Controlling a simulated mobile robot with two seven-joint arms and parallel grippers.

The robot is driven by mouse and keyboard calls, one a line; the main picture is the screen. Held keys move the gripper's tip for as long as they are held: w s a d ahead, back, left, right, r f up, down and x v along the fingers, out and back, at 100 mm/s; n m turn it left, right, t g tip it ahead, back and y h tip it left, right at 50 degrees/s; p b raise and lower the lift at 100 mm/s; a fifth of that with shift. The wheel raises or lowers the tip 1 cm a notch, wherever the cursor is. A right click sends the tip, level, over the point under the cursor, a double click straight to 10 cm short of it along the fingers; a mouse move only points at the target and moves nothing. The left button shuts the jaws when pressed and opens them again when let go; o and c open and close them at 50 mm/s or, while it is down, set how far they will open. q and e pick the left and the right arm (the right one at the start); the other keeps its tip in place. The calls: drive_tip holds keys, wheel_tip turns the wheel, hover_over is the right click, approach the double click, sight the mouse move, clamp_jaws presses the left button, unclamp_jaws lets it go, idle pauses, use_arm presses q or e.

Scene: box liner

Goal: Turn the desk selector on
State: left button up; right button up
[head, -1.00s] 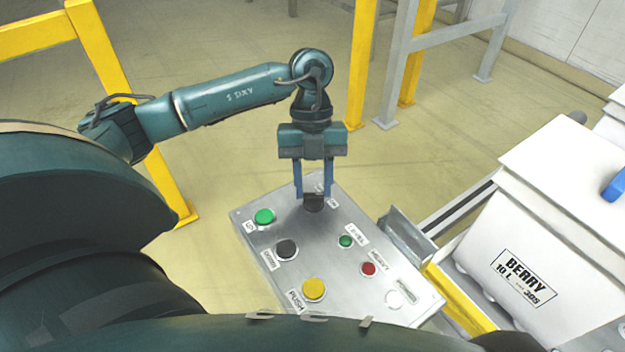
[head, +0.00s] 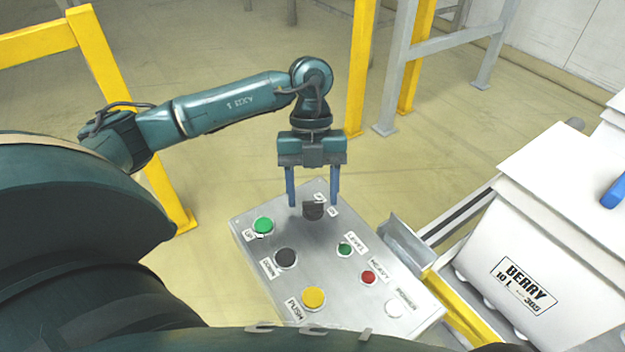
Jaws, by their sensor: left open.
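The desk selector is a dark round knob (head: 313,211) at the far end of the grey sloping control panel (head: 325,250). Small white labels lie beside it on its right. My left gripper (head: 313,203) points down at the selector with its two blue fingers apart, one on each side of the knob. The fingers are open, and gaps show between them and the knob. Whether the fingertips touch the panel cannot be told. My right gripper is not in view.
The panel also has a green button (head: 263,225), a black button (head: 286,258), a yellow button (head: 313,298), and small green, red and white round parts. A white box marked BERRY (head: 525,285) stands at the right on a conveyor. Yellow posts (head: 362,70) stand behind.

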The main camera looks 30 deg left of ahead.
use_arm(q)
drive_tip(key=v, duration=1.3)
